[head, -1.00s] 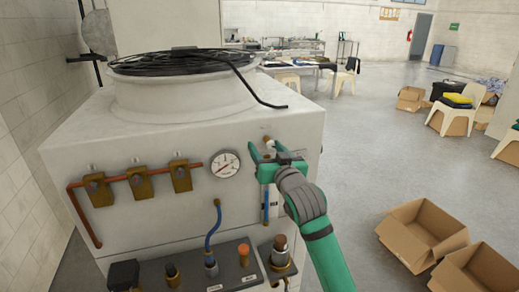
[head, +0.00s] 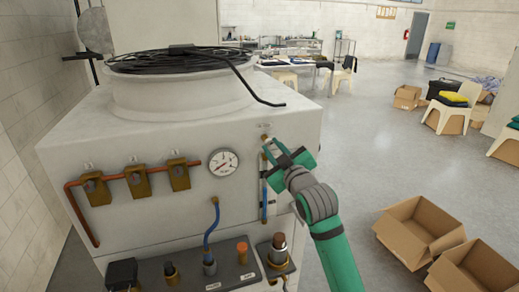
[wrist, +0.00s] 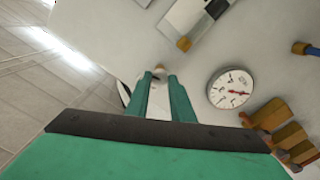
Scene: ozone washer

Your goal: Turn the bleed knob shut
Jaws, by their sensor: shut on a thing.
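The bleed knob (wrist: 159,69) is a small brownish knob on the pale front panel of the washer (head: 130,225). In the wrist view it shows between the tips of my gripper (wrist: 160,78), whose green fingers are closed in on it. In the head view the knob (head: 265,138) sits near the panel's upper right, below a small label. My gripper (head: 268,146) reaches it from the lower right, tilted. The fingers hide most of the knob, so its turn angle cannot be read.
A round pressure gauge (head: 223,162) is left of my gripper. A blue sight tube (head: 264,190) runs below it. Brass valves (head: 136,181) on a copper pipe are further left. Open cardboard boxes (head: 420,226) lie on the floor at right.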

